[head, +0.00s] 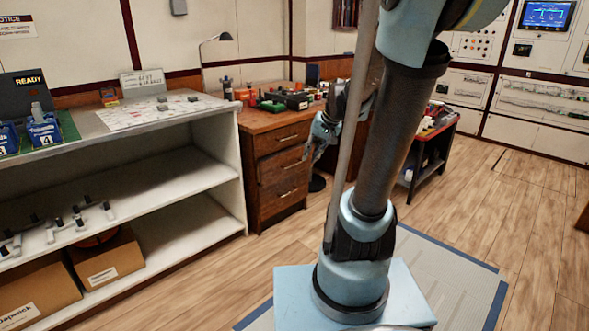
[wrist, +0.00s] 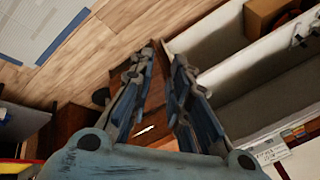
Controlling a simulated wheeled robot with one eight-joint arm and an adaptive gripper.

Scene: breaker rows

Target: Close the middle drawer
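The wooden desk (head: 262,122) has a stack of drawers below its top, on its left side. The middle drawer (head: 276,168) lies between the top drawer (head: 271,141) and the bottom drawer (head: 278,198). How far it stands out is hard to tell. My gripper (head: 312,142) is just right of the drawer fronts in the head view, partly behind my arm. In the wrist view my gripper (wrist: 163,52) has its two fingers apart, with brown wood and a pale handle (wrist: 145,130) showing between them. Nothing is held.
A white shelf unit (head: 215,195) stands left of the desk, with boxes on its lower shelf. A dark cart (head: 432,155) stands to the right. Tools and small items cover the desktop. The wooden floor (head: 280,260) in front is open.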

